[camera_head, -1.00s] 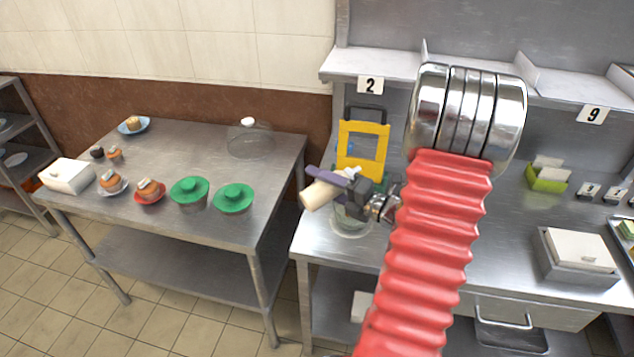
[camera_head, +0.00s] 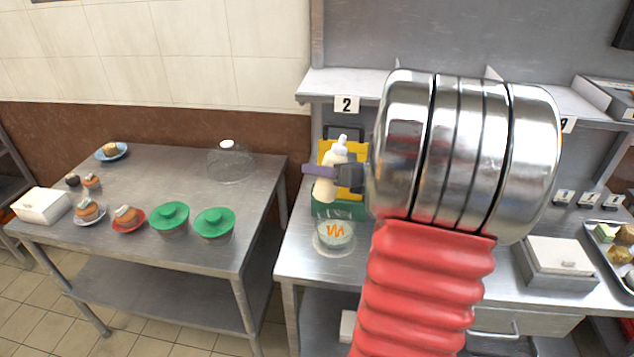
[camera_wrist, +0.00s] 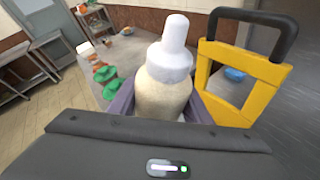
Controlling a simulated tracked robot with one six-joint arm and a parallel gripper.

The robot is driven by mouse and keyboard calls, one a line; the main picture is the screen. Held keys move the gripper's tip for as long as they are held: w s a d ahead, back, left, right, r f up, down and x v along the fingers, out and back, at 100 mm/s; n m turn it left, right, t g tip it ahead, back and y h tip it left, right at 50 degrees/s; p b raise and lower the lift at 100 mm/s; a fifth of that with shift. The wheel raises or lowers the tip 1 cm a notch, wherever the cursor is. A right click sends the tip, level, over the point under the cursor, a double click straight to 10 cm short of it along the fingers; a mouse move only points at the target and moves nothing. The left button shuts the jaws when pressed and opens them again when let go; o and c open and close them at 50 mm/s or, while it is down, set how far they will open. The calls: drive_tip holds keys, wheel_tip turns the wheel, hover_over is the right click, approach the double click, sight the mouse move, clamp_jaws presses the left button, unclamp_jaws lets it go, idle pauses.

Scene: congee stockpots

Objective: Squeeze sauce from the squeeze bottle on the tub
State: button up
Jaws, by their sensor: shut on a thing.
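The squeeze bottle (camera_head: 327,186) is cream with a white nozzle cap, held upright above the right table in the head view. In the wrist view the bottle (camera_wrist: 166,92) fills the middle, nozzle pointing up and away. My gripper (camera_head: 332,171) is shut on it, with purple fingers on its sides. The tub (camera_head: 334,236) is a clear round container below the bottle on the right table. An orange zigzag of sauce shows on its top. The bottle's lower end is above and apart from the tub.
A yellow-framed green caddy (camera_head: 353,207) stands behind the tub. The left table holds green-lidded pots (camera_head: 214,223), pastries on plates, a white box (camera_head: 41,205) and a clear dome (camera_head: 230,163). A grey box (camera_head: 556,265) sits on the right. My arm hides the middle counter.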

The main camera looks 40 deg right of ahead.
drive_tip(key=r+n, duration=0.1)
drive_tip(key=d+r+n+h, duration=0.1)
drive_tip(key=r, duration=0.1)
drive_tip(key=d+r+h, duration=0.1)
drive_tip(key=r, duration=0.1)
drive_tip(key=shift+s+d+n, duration=0.1)
drive_tip(key=shift+s+n, duration=0.05)
drive_tip(key=shift+n, duration=0.25)
drive_tip(key=shift+f, duration=0.15)
